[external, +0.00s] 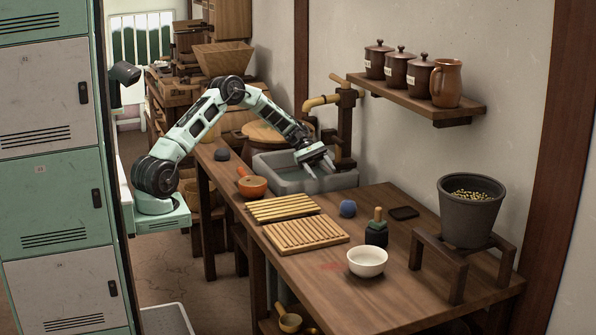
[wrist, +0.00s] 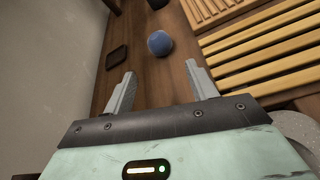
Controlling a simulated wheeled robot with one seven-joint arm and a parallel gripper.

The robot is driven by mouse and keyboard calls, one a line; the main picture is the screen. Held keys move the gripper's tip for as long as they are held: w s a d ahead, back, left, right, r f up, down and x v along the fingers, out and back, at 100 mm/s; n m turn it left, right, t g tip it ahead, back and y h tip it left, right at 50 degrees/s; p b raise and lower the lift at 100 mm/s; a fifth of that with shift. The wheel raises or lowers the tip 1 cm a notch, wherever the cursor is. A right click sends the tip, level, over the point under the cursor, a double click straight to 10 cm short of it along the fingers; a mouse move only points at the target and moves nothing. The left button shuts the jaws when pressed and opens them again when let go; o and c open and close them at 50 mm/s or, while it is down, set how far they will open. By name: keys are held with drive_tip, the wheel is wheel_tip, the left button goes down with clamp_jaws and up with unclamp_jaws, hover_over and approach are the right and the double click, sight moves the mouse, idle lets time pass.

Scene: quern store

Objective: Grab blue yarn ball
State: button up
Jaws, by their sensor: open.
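The blue yarn ball (external: 348,208) rests on the wooden counter, just right of the slatted wooden boards. In the wrist view the ball (wrist: 160,43) lies ahead of my fingers, a little above the line between them and not touched. My gripper (external: 318,180) is over the grey sink basin, pointing down, to the left of the ball and apart from it. In the wrist view my gripper (wrist: 162,92) has its two grey fingers spread, with nothing between them.
Slatted boards (external: 306,236) lie beside the ball. A dark flat square (external: 404,212), a dark green brush-like item (external: 376,232) and a white bowl (external: 367,261) are near it. The sink (external: 270,174) has a tap behind it. A shelf (external: 420,103) with jars overhangs the back.

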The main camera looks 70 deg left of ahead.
drive_tip(key=b, duration=0.1)
approach(348, 207)
drive_tip(key=shift+w+d+f, duration=0.35)
drive_tip(key=shift+d+f, duration=0.2)
drive_tip(key=shift+f, duration=0.05)
drive_tip(key=shift+w+d+f, duration=0.35)
drive_tip(key=shift+d+f, duration=0.2)
drive_tip(key=shift+d, duration=0.05)
drive_tip(key=shift+f+b+x, duration=0.1)
drive_tip(key=shift+b+x, duration=0.05)
drive_tip(key=shift+x, duration=1.2)
drive_tip(key=shift+f+b+x, duration=0.15)
drive_tip(key=shift+x, duration=1.15)
drive_tip(key=shift+a, duration=0.1)
drive_tip(key=c, duration=0.6)
